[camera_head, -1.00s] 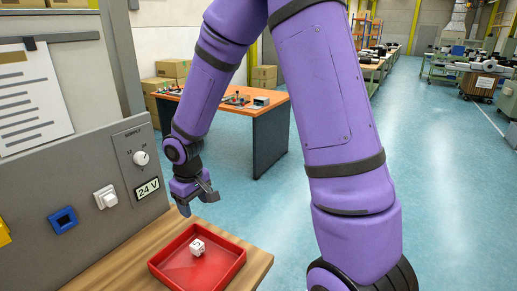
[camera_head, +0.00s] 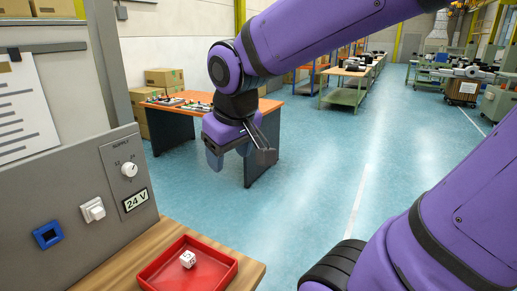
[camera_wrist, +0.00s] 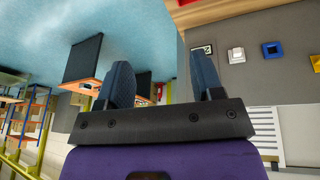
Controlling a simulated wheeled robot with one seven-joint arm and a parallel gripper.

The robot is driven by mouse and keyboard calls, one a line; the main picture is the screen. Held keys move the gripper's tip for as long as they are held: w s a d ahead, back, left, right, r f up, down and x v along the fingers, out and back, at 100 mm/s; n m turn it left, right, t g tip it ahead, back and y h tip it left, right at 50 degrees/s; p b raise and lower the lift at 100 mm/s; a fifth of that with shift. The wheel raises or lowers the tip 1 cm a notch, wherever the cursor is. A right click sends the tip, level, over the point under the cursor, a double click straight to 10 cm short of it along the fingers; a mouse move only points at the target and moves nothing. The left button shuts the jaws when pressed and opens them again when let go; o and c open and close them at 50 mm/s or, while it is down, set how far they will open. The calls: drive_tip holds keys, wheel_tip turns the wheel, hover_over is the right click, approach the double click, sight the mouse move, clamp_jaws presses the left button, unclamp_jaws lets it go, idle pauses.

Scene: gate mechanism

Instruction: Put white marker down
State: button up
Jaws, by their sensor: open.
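A small white cube with dark marks (camera_head: 188,259), the only thing like a white marker in view, lies in the red tray (camera_head: 228,273) in the head view. The tray stands on the wooden bench top (camera_head: 118,268). My gripper (camera_head: 240,158) is raised above and to the right of the tray, clear of the cube. In the wrist view, its two blue-padded fingers (camera_wrist: 165,84) stand apart with nothing held between them.
A grey panel at left carries a 24 V label (camera_head: 135,200), a supply knob (camera_head: 130,169), a white switch (camera_head: 93,209) and a blue square socket (camera_head: 48,234). An orange-topped table (camera_head: 266,106) stands behind my gripper. Open blue floor lies to the right.

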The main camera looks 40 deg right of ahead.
drive_tip(key=s+r+t+y, duration=0.1)
drive_tip(key=s+r, duration=0.2)
drive_tip(key=s, duration=0.4)
drive_tip(key=shift+s+d+m, duration=0.3)
drive_tip(key=shift+s, duration=0.1)
drive_tip(key=shift+r, duration=0.1)
idle(0.6)
